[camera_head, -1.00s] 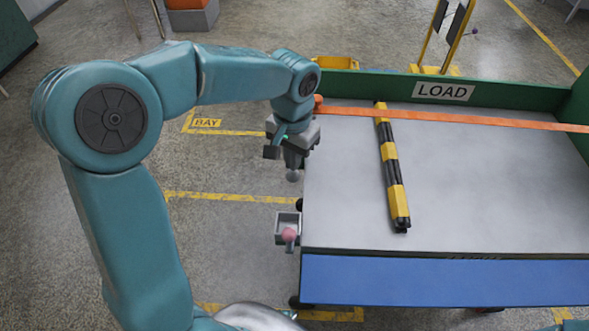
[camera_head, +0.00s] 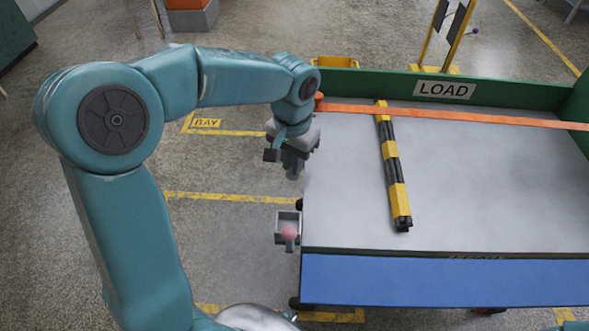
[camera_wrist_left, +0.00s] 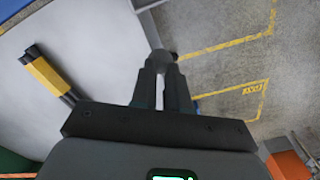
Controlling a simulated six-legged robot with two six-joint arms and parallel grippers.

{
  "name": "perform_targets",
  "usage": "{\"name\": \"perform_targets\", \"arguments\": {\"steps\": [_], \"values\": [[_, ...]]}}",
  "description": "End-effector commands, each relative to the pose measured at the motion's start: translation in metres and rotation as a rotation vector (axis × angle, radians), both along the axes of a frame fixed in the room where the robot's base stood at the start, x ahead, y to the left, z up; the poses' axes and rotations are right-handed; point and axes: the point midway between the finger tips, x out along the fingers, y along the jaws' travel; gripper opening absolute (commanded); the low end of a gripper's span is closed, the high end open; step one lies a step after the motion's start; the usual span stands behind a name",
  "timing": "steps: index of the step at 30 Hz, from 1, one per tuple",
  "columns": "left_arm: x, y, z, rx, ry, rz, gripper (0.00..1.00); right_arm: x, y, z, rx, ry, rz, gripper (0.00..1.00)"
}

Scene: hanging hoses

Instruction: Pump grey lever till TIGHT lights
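My left gripper (camera_head: 293,170) is at the left edge of the cart deck, pointing down. In the left wrist view its two fingers (camera_wrist_left: 164,72) are close together, with the rounded grey end of the lever (camera_wrist_left: 165,56) at their tips. They look shut on it; the rest of the lever is hidden behind the gripper. An orange strap (camera_head: 450,117) runs across the deck from an orange end piece beside my wrist. No lit TIGHT lamp can be made out. My right gripper is not in view.
A yellow-and-black bundle (camera_head: 391,165) lies on the grey deck (camera_head: 480,190) under the strap. A grey box with a pink knob (camera_head: 289,233) sticks out from the deck's left edge. A green wall with a LOAD sign (camera_head: 444,90) stands at the back.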

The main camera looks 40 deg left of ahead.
Motion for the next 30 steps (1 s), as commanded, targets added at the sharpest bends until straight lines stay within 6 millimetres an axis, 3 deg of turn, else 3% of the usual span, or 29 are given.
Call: {"name": "perform_targets", "arguments": {"steps": [8, 21, 30], "values": [[-0.001, 0.0, -0.006, 0.0, 0.0, 0.0, 0.15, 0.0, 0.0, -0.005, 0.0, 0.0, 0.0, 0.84], [-0.012, -0.007, -0.032, 0.001, 0.0, 0.0, 0.15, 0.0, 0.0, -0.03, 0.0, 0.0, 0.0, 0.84], [-0.013, -0.008, -0.031, 0.001, 0.0, 0.0, 0.15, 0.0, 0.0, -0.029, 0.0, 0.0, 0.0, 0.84]]}}
